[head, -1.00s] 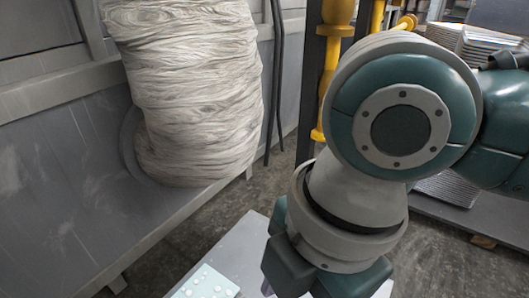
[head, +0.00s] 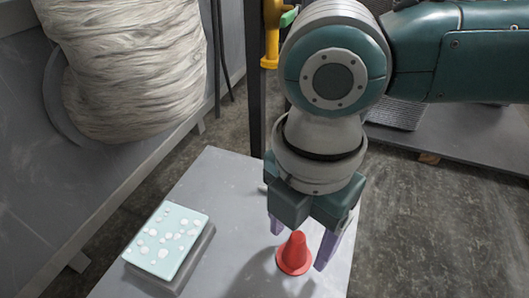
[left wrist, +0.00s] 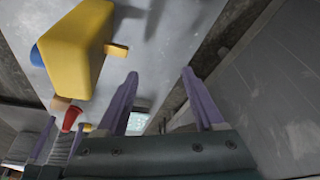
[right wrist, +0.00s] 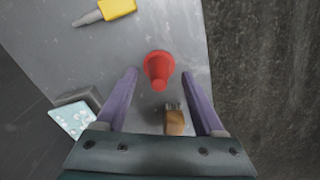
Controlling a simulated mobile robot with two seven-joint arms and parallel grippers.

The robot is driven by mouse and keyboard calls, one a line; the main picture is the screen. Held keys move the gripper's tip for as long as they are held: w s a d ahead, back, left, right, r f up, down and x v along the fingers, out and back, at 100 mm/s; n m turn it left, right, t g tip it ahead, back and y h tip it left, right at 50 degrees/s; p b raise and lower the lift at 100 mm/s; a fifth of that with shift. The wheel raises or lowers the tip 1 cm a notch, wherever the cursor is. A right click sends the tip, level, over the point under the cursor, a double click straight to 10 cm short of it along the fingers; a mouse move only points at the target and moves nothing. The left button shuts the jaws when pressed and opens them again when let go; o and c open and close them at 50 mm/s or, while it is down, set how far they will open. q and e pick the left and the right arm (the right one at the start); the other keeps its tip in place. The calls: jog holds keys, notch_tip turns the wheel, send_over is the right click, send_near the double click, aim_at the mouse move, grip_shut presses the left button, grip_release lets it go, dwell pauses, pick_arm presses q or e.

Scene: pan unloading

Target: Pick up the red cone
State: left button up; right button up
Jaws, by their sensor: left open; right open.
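The red cone (head: 295,252) stands upright on the grey table in the head view. It also shows in the right wrist view (right wrist: 158,66), between and just past the fingertips. My right gripper (head: 299,247) is open above the table, with its purple fingers on either side of the cone; I cannot tell whether they touch it. The right gripper also shows in its own wrist view (right wrist: 159,73). My left gripper (left wrist: 160,73) is open and empty in the left wrist view. A small red shape (left wrist: 70,118) there looks like the cone.
A teal, white-spotted block (head: 167,240) lies left on the grey table (head: 225,190). In the right wrist view, a wooden-handled brush (right wrist: 174,121) lies close to the cone, and a yellow-handled tool (right wrist: 117,9) lies farther off. A yellow object (left wrist: 75,45) shows in the left wrist view.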

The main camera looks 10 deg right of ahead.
jog(key=shift+f, duration=0.5)
jog(key=shift+a+r, duration=0.1)
grip_shut()
